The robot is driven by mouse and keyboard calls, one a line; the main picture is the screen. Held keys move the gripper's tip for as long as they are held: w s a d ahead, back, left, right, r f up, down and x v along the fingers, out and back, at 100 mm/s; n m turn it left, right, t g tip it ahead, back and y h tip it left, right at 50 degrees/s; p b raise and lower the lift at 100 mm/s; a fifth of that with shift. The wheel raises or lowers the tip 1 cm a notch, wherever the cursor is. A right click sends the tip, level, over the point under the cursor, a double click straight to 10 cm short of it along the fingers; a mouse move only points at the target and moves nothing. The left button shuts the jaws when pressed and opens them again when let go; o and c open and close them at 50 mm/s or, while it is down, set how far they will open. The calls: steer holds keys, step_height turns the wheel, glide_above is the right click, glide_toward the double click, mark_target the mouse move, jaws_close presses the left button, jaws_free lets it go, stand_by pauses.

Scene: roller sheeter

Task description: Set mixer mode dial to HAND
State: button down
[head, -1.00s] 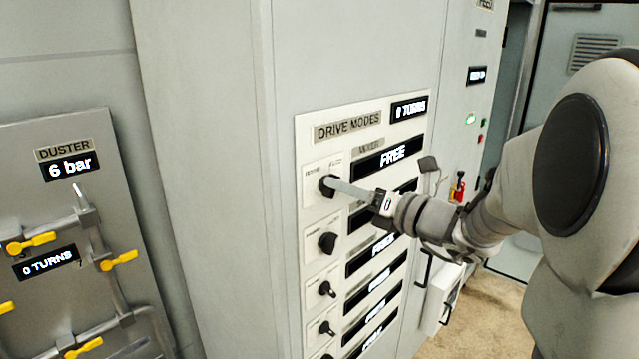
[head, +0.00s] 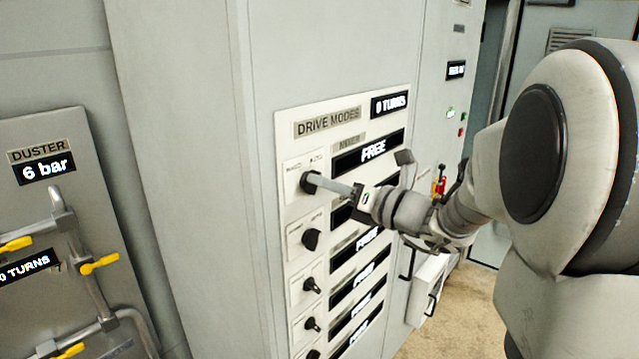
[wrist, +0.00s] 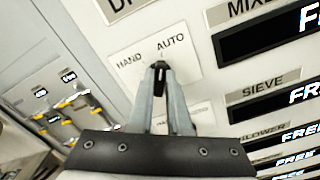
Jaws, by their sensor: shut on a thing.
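The mixer mode dial (head: 307,182) is the top black knob on the white DRIVE MODES panel (head: 292,262). The mixer display (head: 368,152) reads FREE. My gripper (head: 318,181) reaches in from the right, and its two fingers (wrist: 160,82) are shut on the dial. The fingers hide part of the knob.
More black dials, such as the second one (head: 311,239), run down the panel below. A display (head: 389,103) reads 0 TURNS. A duster panel (head: 40,125) with yellow-handled valves (head: 99,263) stands at left. A red handle (head: 439,186) is behind my arm.

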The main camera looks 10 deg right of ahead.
steer(key=shift+f+n+b, duration=0.1)
steer(key=shift+n+b, duration=0.2)
steer(key=shift+b, duration=0.1)
steer(key=n+b, duration=0.3)
steer(key=b, duration=0.2)
steer(key=n+b, duration=0.4)
steer(key=b, duration=0.1)
steer(key=n+b, duration=0.4)
steer(key=b, duration=0.1)
steer(key=shift+s+a, duration=0.2)
steer(key=shift+a, duration=0.05)
steer(key=shift+n+b, duration=0.3)
steer(key=shift+b, duration=0.1)
steer(key=c, duration=0.9)
jaws_free()
steer(key=shift+o, duration=0.2)
steer(key=shift+s+d, duration=0.1)
steer(key=shift+s, duration=0.05)
